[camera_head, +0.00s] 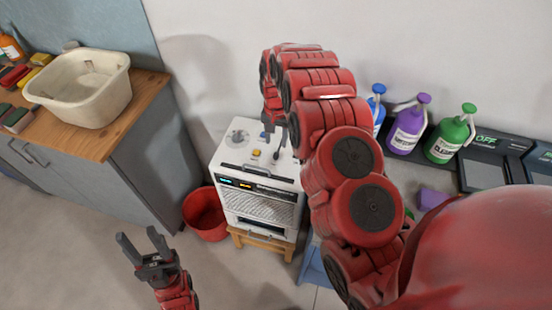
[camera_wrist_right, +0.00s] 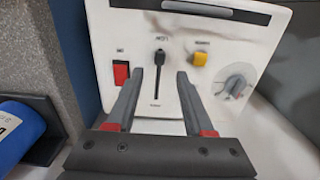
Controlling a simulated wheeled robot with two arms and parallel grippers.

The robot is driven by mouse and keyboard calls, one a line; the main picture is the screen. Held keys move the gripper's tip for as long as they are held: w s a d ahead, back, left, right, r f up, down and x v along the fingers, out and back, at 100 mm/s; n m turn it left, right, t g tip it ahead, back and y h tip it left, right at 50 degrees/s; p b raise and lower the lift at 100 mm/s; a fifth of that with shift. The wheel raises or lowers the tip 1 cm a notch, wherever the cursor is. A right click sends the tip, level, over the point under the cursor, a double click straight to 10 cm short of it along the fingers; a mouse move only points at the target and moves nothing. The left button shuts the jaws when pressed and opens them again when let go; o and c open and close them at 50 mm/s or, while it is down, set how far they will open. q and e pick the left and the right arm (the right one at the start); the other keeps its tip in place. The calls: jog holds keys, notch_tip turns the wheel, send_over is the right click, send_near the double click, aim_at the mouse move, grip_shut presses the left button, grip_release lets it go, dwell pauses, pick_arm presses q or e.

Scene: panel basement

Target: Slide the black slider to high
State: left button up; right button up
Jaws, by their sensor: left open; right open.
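A white machine (camera_head: 228,158) stands on a wooden stool, with its controls on the top panel. In the right wrist view the black slider (camera_wrist_right: 160,57) sits near the upper end of its dark vertical slot. Small labels stand above and below the slot; I cannot read them surely. My right gripper (camera_wrist_right: 159,72) is open, with one finger on each side of the slot, and the slider shows between and slightly beyond the tips. My left gripper (camera_head: 137,236) is open and empty, away from the machine.
Beside the slider are a red switch (camera_wrist_right: 121,73), a yellow button (camera_wrist_right: 199,59) and a grey dial (camera_wrist_right: 236,85). A red bucket (camera_head: 204,213) stands left of the machine. Spray bottles (camera_head: 407,125) stand at the right.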

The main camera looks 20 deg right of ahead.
aim_at(276, 154)
notch_tip(276, 154, down, 5)
jog(key=shift+r+p, duration=0.1)
jog(key=shift+p, duration=0.7)
jog(key=shift+s+f, duration=0.1)
jog(key=shift+f, duration=0.75)
grip_shut()
